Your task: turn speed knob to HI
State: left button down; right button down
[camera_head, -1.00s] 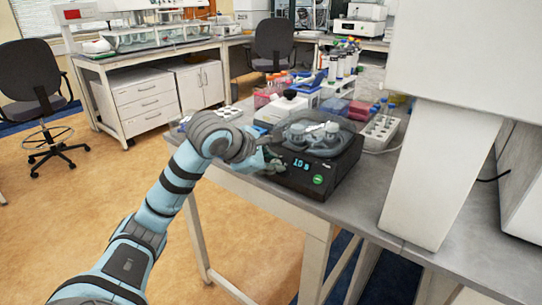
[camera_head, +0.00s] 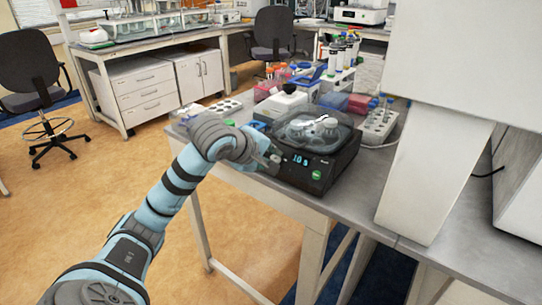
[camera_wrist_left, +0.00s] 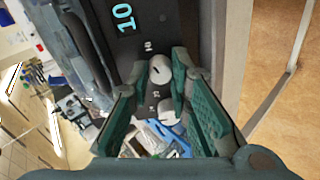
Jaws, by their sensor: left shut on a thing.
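The black device (camera_head: 318,172) with a clear domed lid stands on the bench, its blue display reading about 10. My left gripper (camera_head: 274,160) is at the left end of its front panel. In the left wrist view, my left gripper's green fingers (camera_wrist_left: 168,64) are closed around a round grey knob (camera_wrist_left: 158,70) with a pointer line. A second grey knob (camera_wrist_left: 166,109) shows between the fingers, nearer the palm. I cannot tell from the tiny white marks which knob is speed. My right gripper is not in view.
A white tube rack (camera_head: 379,128) stands behind and right of the device. A white instrument (camera_head: 284,104) and pink and blue boxes stand behind it. A large white machine (camera_head: 435,180) blocks the right. Open floor (camera_head: 90,215) lies to the left.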

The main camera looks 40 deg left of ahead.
pick_arm(q)
jog(key=shift+m, duration=0.4)
jog(key=c, duration=1.5)
grip_release()
jog(key=shift+s+r, duration=0.25)
jog(key=v, duration=0.7)
jog(key=shift+d+f, duration=0.1)
